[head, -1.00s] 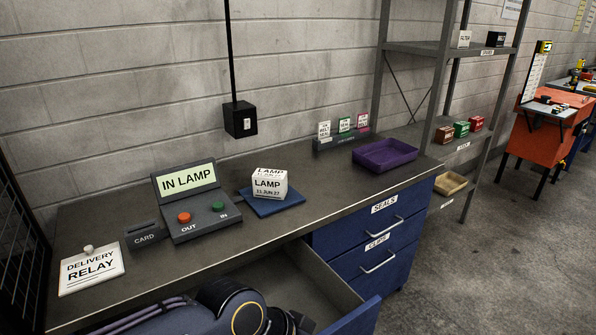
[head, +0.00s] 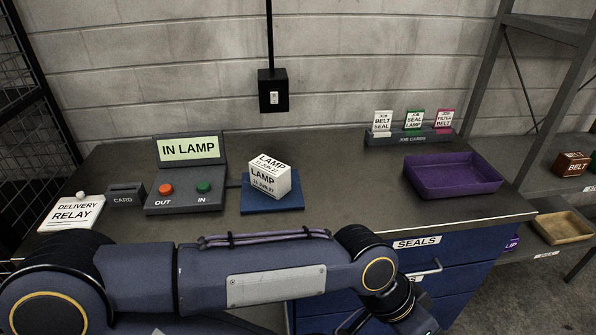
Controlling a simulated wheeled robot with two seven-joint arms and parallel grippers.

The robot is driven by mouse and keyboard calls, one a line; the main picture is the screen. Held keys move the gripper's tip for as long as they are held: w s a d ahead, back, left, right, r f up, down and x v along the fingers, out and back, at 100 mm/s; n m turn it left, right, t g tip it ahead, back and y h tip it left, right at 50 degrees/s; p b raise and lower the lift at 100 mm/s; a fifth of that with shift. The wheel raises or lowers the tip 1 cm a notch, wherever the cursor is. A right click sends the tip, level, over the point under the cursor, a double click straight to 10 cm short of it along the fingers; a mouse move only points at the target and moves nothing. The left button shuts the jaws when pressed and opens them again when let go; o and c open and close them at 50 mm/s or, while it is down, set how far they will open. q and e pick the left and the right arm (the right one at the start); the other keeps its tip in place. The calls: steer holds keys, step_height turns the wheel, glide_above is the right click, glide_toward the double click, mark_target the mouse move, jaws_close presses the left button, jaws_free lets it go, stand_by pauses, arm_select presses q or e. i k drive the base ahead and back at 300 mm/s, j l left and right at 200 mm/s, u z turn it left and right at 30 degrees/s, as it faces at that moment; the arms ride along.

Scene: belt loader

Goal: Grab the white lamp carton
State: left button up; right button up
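The white lamp carton (head: 269,181) is a small box with LAMP and a date printed on it. It stands on a flat blue pad (head: 288,202) on the dark worktop, slightly turned. My arm lies across the front of the bench, below the carton and apart from it. That arm's gripper runs off the bottom edge of the head view, so its fingers cannot be made out. The other gripper does not show.
A card slot (head: 125,194) and a DELIVERY RELAY sign (head: 72,213) are further left. A purple tray (head: 452,178) and job cards (head: 409,136) stand right. Worktop between pad and tray is clear.

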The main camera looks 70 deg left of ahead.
mark_target(272, 177)
steer(key=i+u, duration=0.4)
steer(key=i+l+u, duration=0.1)
steer(key=i+u, duration=0.25)
steer(key=i+j+u, duration=0.1)
steer(key=u, duration=0.35)
steer(key=i+u, duration=0.2)
steer(key=u, duration=0.25)
steer(key=i+u, duration=0.15)
steer(key=u, duration=0.35)
steer(key=i+l+u, duration=0.1)
steer(key=u, duration=0.35)
steer(key=i+l+u, duration=0.15)
steer(key=u, duration=2.15)
